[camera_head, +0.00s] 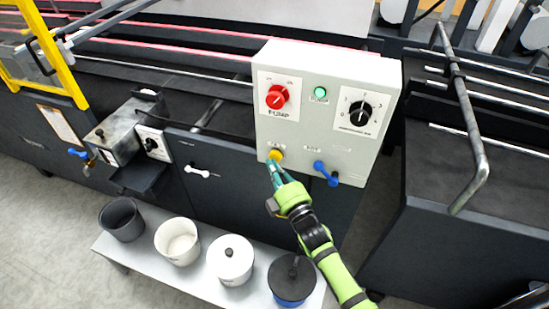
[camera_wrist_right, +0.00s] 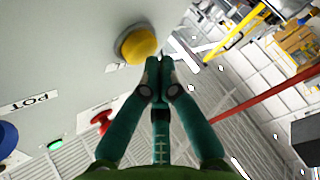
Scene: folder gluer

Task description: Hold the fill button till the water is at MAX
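The yellow button (camera_head: 276,155) sits low on the left of the light grey control box's front. It also shows large in the right wrist view (camera_wrist_right: 138,44). My right gripper (camera_head: 272,166) is at the button from below, its fingers together and empty. In the right wrist view the fingertips (camera_wrist_right: 161,62) lie close beside the button's edge; I cannot tell whether they touch it or whether it is pressed. The button's label is too small to read. No water level or MAX mark can be made out. My left gripper is not in view.
The control box (camera_head: 330,135) carries a red pump knob (camera_head: 277,97), a green lamp (camera_head: 320,93), a black dial (camera_head: 360,112) and a blue lever (camera_head: 326,173). Several pots stand on a low bench (camera_head: 205,236). A bent metal bar (camera_head: 468,130) stands at right.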

